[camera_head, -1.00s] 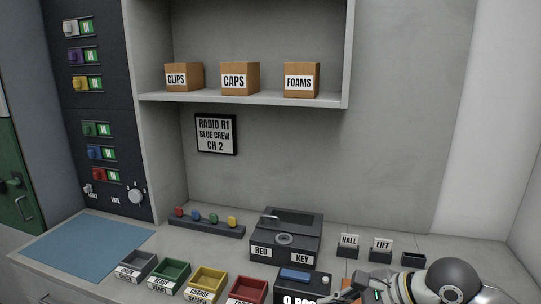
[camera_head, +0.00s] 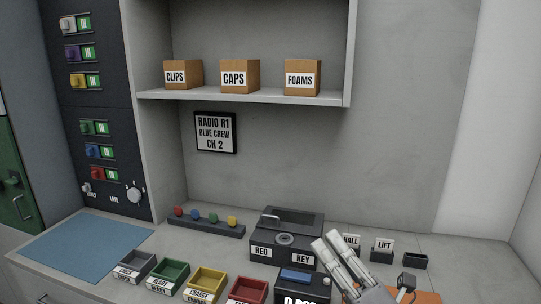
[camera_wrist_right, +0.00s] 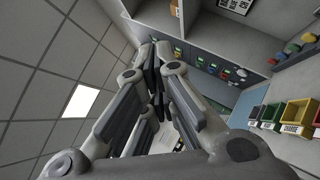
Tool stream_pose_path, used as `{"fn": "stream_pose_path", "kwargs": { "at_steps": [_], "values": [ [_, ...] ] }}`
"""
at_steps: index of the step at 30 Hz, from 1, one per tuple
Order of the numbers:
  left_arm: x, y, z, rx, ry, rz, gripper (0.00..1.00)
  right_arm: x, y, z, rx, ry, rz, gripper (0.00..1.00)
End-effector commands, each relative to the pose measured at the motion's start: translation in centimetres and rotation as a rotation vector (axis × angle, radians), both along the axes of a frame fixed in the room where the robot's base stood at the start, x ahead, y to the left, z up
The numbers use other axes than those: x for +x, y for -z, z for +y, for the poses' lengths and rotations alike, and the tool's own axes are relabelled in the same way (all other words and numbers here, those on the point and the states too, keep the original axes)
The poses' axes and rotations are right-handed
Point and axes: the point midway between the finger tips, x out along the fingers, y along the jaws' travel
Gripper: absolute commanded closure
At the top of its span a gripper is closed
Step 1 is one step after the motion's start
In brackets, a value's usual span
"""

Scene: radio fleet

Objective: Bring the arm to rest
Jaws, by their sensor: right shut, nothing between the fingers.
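My right gripper (camera_head: 326,240) stands at the bottom right of the head view, fingers pointing up and to the left. It is shut and holds nothing. My left gripper is not in view.
Grey, green, yellow and red bins (camera_head: 207,281) line the counter front, left of my right arm. A blue mat (camera_head: 85,246) lies at far left. The LIFT holder (camera_head: 381,250) is right of the gripper. A shelf (camera_head: 245,98) with three boxes hangs above.

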Motion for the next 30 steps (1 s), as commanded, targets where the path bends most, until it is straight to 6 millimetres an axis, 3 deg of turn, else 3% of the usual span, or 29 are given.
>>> {"fn": "stream_pose_path", "kwargs": {
  "at_steps": [5, 7, 11, 13, 18, 21, 28, 29, 30],
  "values": [
    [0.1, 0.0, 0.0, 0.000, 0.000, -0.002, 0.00, 1.6, 5.3, -6.2, 0.425, 0.164, 0.357, 1.00],
    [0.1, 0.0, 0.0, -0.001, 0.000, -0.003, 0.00, 1.5, 8.6, -8.3, 0.580, 0.236, 0.503, 1.00],
    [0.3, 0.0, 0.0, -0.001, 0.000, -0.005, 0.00, -0.3, 15.7, -11.5, 0.853, 0.386, 0.776, 1.00],
    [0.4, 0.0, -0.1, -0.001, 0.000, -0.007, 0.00, -2.2, 19.8, -12.5, 0.988, 0.474, 0.926, 1.00],
    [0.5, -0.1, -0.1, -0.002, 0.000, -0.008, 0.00, -9.0, 28.6, -13.2, 1.265, 0.698, 1.270, 1.00],
    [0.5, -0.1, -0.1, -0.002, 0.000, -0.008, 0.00, -13.3, 32.1, -12.6, 1.379, 0.819, 1.439, 1.00],
    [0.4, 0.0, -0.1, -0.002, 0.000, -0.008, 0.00, -22.8, 36.5, -10.4, 1.549, 1.068, 1.757, 1.00],
    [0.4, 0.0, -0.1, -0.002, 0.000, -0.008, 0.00, -23.6, 37.0, -10.2, 1.561, 1.093, 1.784, 1.00],
    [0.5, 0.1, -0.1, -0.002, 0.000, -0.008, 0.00, -22.8, 38.3, -10.2, 1.552, 1.089, 1.775, 1.00]
  ]
}}
